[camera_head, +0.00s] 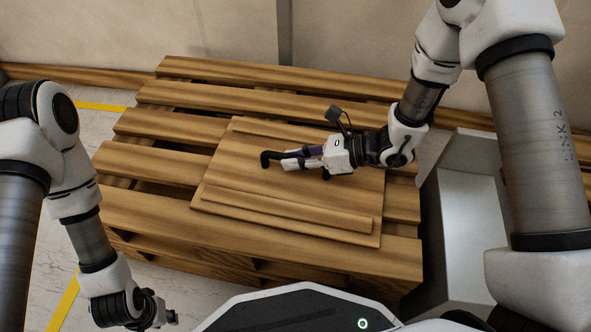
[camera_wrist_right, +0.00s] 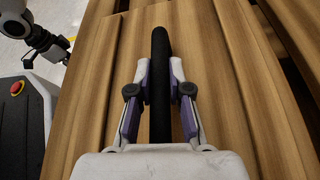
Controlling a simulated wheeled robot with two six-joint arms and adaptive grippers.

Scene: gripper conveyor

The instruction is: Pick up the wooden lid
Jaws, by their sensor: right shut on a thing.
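The wooden lid (camera_head: 240,181) is a flat square board with raised strips along two edges, lying on a wooden pallet (camera_head: 150,172). A black handle (camera_head: 266,159) is on the middle of the lid. My right gripper (camera_head: 287,162) reaches in from the right over the lid, shut on the handle. In the right wrist view the black handle (camera_wrist_right: 160,60) runs between the two fingers (camera_wrist_right: 160,90), with the lid's wood (camera_wrist_right: 110,95) below. My left gripper (camera_head: 165,310) is low at the left, away from the lid; its fingers are too small to judge.
A grey metal box (camera_head: 465,205) stands right of the pallet, close to my right arm. A wall (camera_head: 140,35) rises behind the pallet. The floor (camera_head: 60,235) at the left has yellow lines and is mostly clear.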

